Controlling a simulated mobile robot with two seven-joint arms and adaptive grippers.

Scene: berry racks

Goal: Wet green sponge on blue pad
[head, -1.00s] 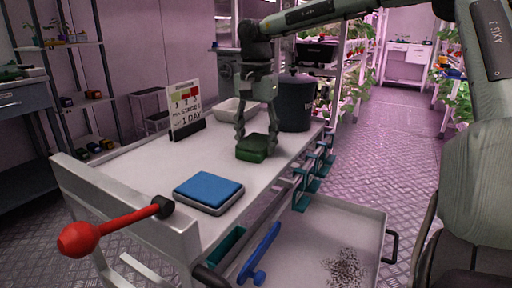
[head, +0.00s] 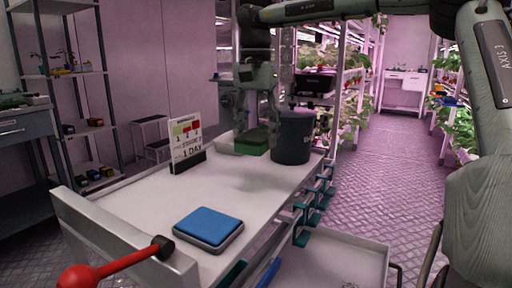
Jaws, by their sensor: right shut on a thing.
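The green sponge (head: 251,144) is between the fingers of my right gripper (head: 256,135), which is shut on it. The sponge is at the far end of the white cart top, overlapping a low white tray (head: 226,148). I cannot tell whether it is above the tray or inside it. The blue pad (head: 208,225) lies in a grey holder near the front of the cart top, with nothing on it. My left gripper is not in view.
A dark bucket (head: 292,138) stands right of the sponge. A sign (head: 187,140) stands at the cart's left edge. A red-knobbed lever (head: 115,267) is at the front left. The cart top between pad and tray is clear.

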